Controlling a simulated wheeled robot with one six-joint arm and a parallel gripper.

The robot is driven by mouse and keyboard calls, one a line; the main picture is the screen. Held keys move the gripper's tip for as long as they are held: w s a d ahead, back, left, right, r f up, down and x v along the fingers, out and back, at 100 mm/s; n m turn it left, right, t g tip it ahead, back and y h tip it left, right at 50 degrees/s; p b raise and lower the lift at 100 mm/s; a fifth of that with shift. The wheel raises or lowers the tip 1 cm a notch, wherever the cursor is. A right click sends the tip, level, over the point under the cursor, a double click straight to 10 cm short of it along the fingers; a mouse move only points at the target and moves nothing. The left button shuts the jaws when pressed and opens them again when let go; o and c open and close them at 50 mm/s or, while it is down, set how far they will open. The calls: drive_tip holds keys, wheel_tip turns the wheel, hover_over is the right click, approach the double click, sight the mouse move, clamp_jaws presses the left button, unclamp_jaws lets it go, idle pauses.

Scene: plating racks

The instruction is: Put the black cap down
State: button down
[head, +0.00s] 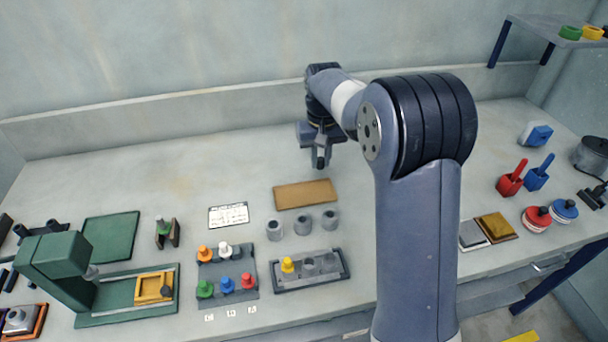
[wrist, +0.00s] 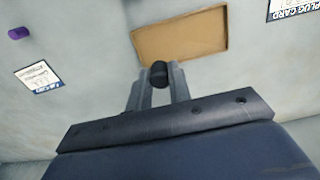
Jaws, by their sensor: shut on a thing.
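My gripper (head: 320,163) hangs above the bench, behind the brown board (head: 305,194) in the head view. In the wrist view my gripper (wrist: 158,80) is shut on the black cap (wrist: 159,72), which sits between the fingertips. The cap is dark and rounded. In the head view the cap cannot be told apart from the fingers. The brown board also shows in the wrist view (wrist: 205,28), just beyond the fingertips, with its surface empty.
A rack with coloured plugs (head: 228,291) and a tray with a yellow piece (head: 310,284) lie nearer. A white card (head: 228,215) lies left of the board. The bench around the gripper is clear.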

hover_over(319, 192)
wheel_tip(319, 192, down, 6)
drive_tip(key=shift+r+p, duration=0.15)
drive_tip(key=shift+p, duration=0.2)
drive_tip(key=shift+f, duration=2.15)
drive_tip(key=shift+f, duration=0.2)
drive_tip(key=c, duration=1.3)
unclamp_jaws()
drive_tip(key=shift+r, duration=0.1)
wheel_tip(319, 192, up, 12)
drive_tip(key=shift+r, duration=0.15)
drive_tip(key=shift+o, duration=0.5)
